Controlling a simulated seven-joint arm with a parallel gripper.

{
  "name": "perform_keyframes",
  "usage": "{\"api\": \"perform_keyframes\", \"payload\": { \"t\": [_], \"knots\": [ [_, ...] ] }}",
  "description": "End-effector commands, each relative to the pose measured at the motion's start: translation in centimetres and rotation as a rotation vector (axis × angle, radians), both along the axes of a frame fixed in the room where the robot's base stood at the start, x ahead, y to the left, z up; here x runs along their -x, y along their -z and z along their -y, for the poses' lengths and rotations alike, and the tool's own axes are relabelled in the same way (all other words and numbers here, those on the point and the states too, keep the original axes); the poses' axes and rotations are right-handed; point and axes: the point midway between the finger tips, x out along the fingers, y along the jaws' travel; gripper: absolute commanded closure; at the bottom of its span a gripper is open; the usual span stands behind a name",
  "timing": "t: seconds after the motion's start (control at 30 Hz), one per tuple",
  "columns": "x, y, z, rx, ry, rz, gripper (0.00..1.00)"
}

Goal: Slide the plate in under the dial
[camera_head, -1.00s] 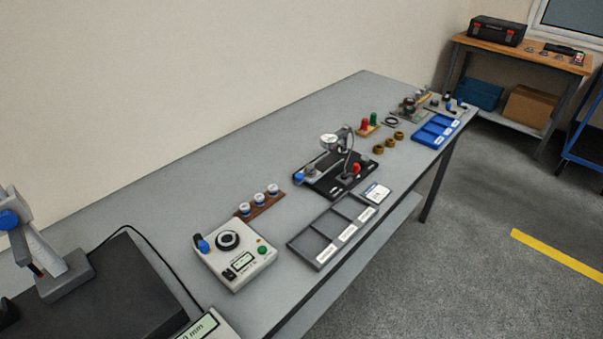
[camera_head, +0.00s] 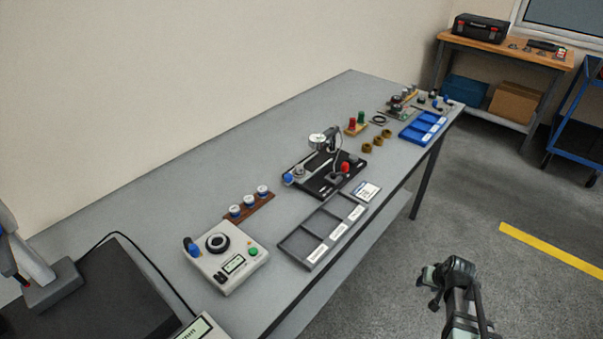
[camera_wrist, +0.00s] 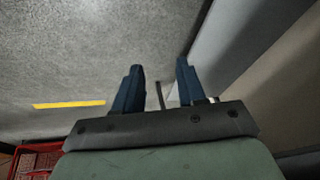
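The dial (camera_head: 317,140) is a round white-faced gauge on a post, standing over a black base plate (camera_head: 322,190) in the middle of the bench. A light grey flat piece (camera_head: 318,166) lies on this base below the dial, with a blue knob (camera_head: 289,179) at its left end. I cannot tell for sure whether that piece is the task's plate. My gripper (camera_wrist: 158,72) shows two dark blue fingers, apart with nothing between them. My arm (camera_head: 458,290) is at the lower right of the head view, over the floor in front of the bench and well away from the dial.
A red knob (camera_head: 345,167) stands on the base's right side. A control box (camera_head: 227,270) and a wooden rack (camera_head: 249,207) are to the left.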

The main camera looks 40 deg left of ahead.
Motion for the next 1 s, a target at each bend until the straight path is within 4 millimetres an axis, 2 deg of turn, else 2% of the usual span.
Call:
{"api": "perform_keyframes", "payload": {
  "t": [0.03,0.1,0.3,0.4,0.6,0.77,1.0],
  "knots": [
    [-1.2,-1.8,-1.6,-0.017,-0.017,0.038,0.60],
    [-2.5,-4.2,-3.5,-0.042,-0.037,0.085,0.60],
    [-5.4,-11.4,-8.9,-0.114,-0.092,0.218,0.60],
    [-6.3,-15.0,-11.4,-0.150,-0.118,0.279,0.60],
    [-7.3,-21.0,-15.5,-0.208,-0.159,0.372,0.60],
    [-6.4,-24.5,-20.0,-0.216,-0.230,0.382,0.60],
    [-2.2,-28.1,-28.1,-0.155,-0.384,0.301,0.60]
  ]
}}
